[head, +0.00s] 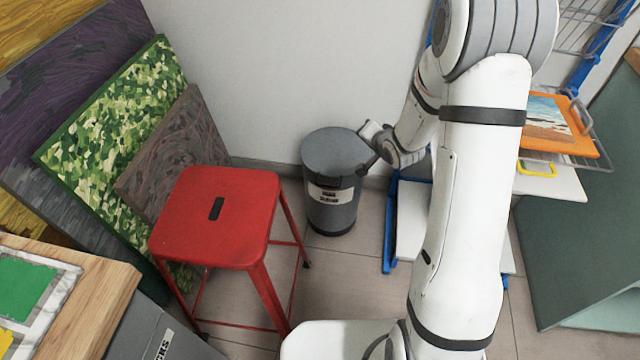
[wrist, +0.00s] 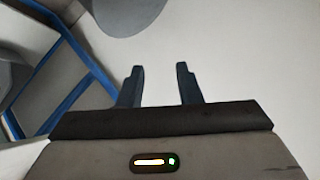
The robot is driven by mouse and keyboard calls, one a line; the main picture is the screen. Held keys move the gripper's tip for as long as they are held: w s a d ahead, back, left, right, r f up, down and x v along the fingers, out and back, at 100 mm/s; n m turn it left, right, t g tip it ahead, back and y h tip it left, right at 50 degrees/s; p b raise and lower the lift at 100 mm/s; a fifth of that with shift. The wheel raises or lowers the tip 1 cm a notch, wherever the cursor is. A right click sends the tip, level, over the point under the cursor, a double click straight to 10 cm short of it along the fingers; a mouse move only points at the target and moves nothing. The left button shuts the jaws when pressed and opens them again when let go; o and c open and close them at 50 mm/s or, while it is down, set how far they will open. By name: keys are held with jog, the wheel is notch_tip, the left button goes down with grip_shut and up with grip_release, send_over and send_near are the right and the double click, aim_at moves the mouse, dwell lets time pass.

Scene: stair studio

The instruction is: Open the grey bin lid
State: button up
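The grey bin (head: 334,205) stands on the tiled floor against the wall, with a label on its front. Its round grey lid (head: 336,150) lies flat and closed on top. My gripper (head: 364,169) is just right of the lid's rim; the head view does not show clearly whether it touches. In the wrist view, the two dark fingers of my gripper (wrist: 160,69) are apart with nothing between them. A grey rounded edge, probably the lid (wrist: 125,12), shows beyond the fingers at the top of the wrist view.
A red stool (head: 215,215) stands close to the left of the bin. Painted canvases (head: 110,140) lean on the wall behind it. A blue-framed rack (head: 390,225) is close on the right, partly behind my arm. Some floor in front of the bin is clear.

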jog(key=a+f+m+t+y+b, duration=0.1)
jog(key=a+f+m+y+b, duration=0.3)
jog(key=f, duration=0.8)
jog(key=a+f+m+t+y+b, duration=0.25)
jog(key=f+b, duration=0.25)
jog(key=f, duration=0.7)
jog(key=shift+n+g, duration=0.45)
jog(key=b+x, duration=0.1)
jog(key=x, duration=0.6)
jog(key=shift+s+a+b, duration=0.1)
jog(key=shift+a+b, duration=0.25)
jog(key=shift+b, duration=0.05)
grip_shut()
jog(key=shift+s, duration=0.1)
